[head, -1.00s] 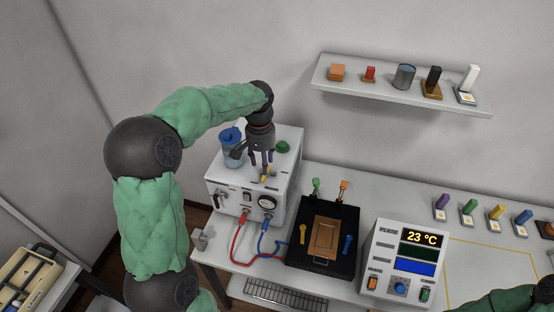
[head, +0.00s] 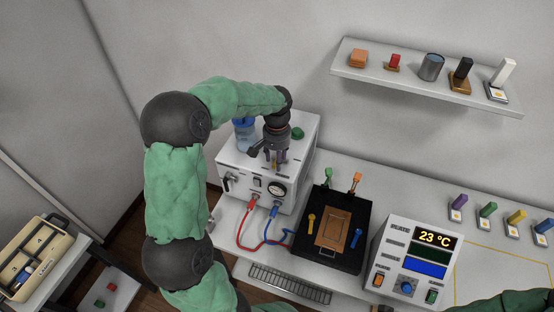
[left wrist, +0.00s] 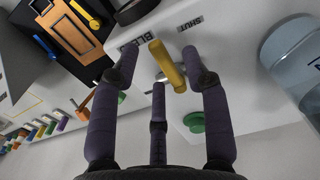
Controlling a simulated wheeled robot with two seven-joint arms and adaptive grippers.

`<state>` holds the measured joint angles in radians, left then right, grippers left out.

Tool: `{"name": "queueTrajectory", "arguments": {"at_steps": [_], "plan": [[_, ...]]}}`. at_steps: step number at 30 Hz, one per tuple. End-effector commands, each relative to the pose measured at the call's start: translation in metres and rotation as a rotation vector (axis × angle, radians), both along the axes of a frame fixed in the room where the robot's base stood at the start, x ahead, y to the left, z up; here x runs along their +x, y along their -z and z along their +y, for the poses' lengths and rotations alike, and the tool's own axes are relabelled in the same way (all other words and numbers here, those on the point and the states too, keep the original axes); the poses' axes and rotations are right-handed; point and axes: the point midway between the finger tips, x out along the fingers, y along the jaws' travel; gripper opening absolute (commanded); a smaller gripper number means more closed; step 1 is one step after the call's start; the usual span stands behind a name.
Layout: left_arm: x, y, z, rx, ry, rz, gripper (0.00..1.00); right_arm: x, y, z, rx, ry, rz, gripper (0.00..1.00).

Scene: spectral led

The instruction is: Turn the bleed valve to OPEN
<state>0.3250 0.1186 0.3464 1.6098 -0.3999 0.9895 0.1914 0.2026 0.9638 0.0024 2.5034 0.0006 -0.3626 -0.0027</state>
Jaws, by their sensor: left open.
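The bleed valve's yellow lever handle (left wrist: 167,66) shows in the left wrist view, between printed labels; one reads SHUT (left wrist: 190,23) and the other, partly covered, starts BLE (left wrist: 128,46). The handle sits on top of the white box (head: 306,152); in the head view my fingers mostly hide it. My left gripper (head: 276,162) points down over the box top. Its three purple fingers are open and spread around the handle in the left wrist view (left wrist: 160,70). I cannot tell whether any finger touches it. My right gripper is out of view; only a green sleeve shows at bottom right.
A blue-capped bottle (head: 244,133) and a green knob (head: 298,133) stand close to the gripper on the box. Red and blue cables (head: 243,232) hang from its front. A black tray unit (head: 322,256) and a temperature display box (head: 418,255) stand to the right.

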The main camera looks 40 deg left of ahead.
Motion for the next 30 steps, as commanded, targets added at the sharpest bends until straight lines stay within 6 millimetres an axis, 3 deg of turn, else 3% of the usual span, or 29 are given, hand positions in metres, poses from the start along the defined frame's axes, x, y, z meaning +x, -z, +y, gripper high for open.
{"name": "queueTrajectory", "arguments": {"at_steps": [11,16,30], "plan": [[0.0002,0.0056,-0.0002,0.000,0.000,-0.001,0.46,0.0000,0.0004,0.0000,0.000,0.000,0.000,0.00],[0.0001,0.0055,-0.0002,0.000,0.000,-0.001,0.01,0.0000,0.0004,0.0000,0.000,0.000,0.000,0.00],[0.0012,0.0053,-0.0025,0.000,-0.053,-0.001,0.00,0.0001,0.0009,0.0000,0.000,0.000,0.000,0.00]]}}
